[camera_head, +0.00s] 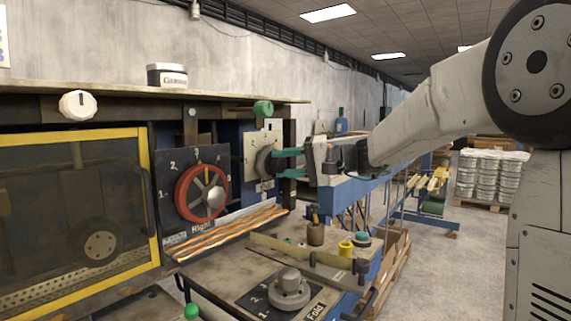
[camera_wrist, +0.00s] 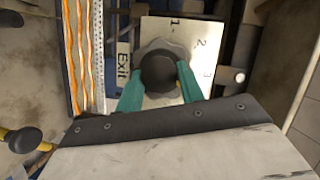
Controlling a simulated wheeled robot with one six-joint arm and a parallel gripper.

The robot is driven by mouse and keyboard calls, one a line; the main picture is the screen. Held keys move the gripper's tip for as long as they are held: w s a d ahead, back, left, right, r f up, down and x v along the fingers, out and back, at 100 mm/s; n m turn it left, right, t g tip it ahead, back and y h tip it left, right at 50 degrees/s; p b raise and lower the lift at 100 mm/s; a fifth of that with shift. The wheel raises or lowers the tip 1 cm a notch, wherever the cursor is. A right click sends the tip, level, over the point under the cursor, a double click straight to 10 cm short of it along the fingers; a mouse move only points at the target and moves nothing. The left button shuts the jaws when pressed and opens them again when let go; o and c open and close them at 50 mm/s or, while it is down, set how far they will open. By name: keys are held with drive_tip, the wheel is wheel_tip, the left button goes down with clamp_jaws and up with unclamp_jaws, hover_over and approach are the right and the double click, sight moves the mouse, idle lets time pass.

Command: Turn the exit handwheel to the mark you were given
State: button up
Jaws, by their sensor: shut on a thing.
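The exit handwheel (camera_head: 264,161) is a grey knob on a pale plate numbered around its edge, on the right end of the machine in the head view. In the wrist view the exit handwheel (camera_wrist: 150,56) shows as a scalloped grey disc with a dark round hub (camera_wrist: 159,71). The plate (camera_wrist: 198,86) bears 1, 2 and 3, with an "Exit" label (camera_wrist: 123,65) beside it. My gripper (camera_head: 276,164) has green fingers, which also show in the wrist view (camera_wrist: 159,84). They are shut on the handwheel's hub from both sides. Where its pointer stands cannot be told.
A red handwheel (camera_head: 180,194) marked "Right" is left of the exit plate. Orange wavy strips (camera_head: 226,236) run below it. A grey "Fold" knob (camera_head: 289,294) sits on the lower table. A blue beam (camera_head: 352,189) lies just beneath my gripper.

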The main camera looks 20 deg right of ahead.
drive_tip(key=m, duration=0.1)
drive_tip(key=m+y, duration=0.1)
drive_tip(key=m, duration=0.1)
drive_tip(key=m+t+y, duration=0.1)
drive_tip(key=m, duration=0.1)
drive_tip(key=shift+f, duration=0.3)
drive_tip(key=m, duration=0.2)
drive_tip(key=m+t, duration=0.1)
drive_tip(key=m, duration=0.2)
drive_tip(key=shift+f+t+y, duration=0.15)
drive_tip(key=shift+t+y, duration=0.15)
drive_tip(key=shift+m, duration=0.3)
drive_tip(key=o, duration=1)
drive_tip(key=v, duration=0.8)
drive_tip(key=shift+a, duration=0.15)
